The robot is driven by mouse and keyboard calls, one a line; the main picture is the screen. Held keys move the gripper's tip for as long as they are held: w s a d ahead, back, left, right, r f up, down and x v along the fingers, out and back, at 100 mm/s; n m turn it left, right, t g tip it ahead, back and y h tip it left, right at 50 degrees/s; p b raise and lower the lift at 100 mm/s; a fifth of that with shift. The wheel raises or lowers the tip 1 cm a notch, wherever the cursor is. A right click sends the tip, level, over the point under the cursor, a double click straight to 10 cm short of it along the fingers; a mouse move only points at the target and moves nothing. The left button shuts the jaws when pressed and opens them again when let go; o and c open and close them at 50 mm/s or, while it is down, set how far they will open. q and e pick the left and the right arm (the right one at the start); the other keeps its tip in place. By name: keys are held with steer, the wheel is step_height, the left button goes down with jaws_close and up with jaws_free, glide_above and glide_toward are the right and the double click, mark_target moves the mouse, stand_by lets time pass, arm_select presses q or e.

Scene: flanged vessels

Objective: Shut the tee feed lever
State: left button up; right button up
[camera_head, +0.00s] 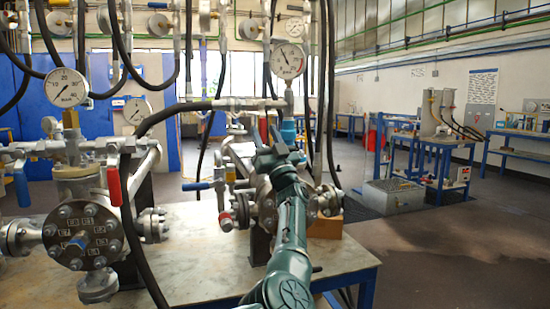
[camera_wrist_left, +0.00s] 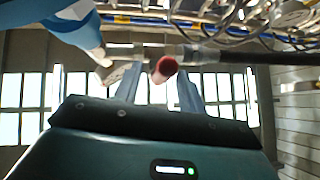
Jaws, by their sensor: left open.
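My left gripper (camera_head: 268,142) is open beside the rear vessel's upright pipework, under a round gauge (camera_head: 288,62). A red handle (camera_head: 263,128) and a blue part (camera_head: 288,133) show close behind its fingers. In the left wrist view, the red rounded end of a lever (camera_wrist_left: 163,69) appears between the two open fingers (camera_wrist_left: 160,90); I cannot tell whether it touches them. A blue part (camera_wrist_left: 75,25) shows at the upper left there. No label marks which handle is the tee feed lever. My right gripper is out of view.
A flanged vessel (camera_head: 85,236) with red (camera_head: 113,180) and blue (camera_head: 21,185) levers stands at the left. Another blue lever (camera_head: 197,186) points left. Black hoses (camera_head: 130,190) hang across the bench (camera_head: 200,270).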

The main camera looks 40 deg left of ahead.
arm_select(q)
steer(key=v, duration=1.1)
steer(key=shift+f, duration=0.2)
steer(key=shift+s+d, duration=0.1)
steer(key=shift+d, duration=0.15)
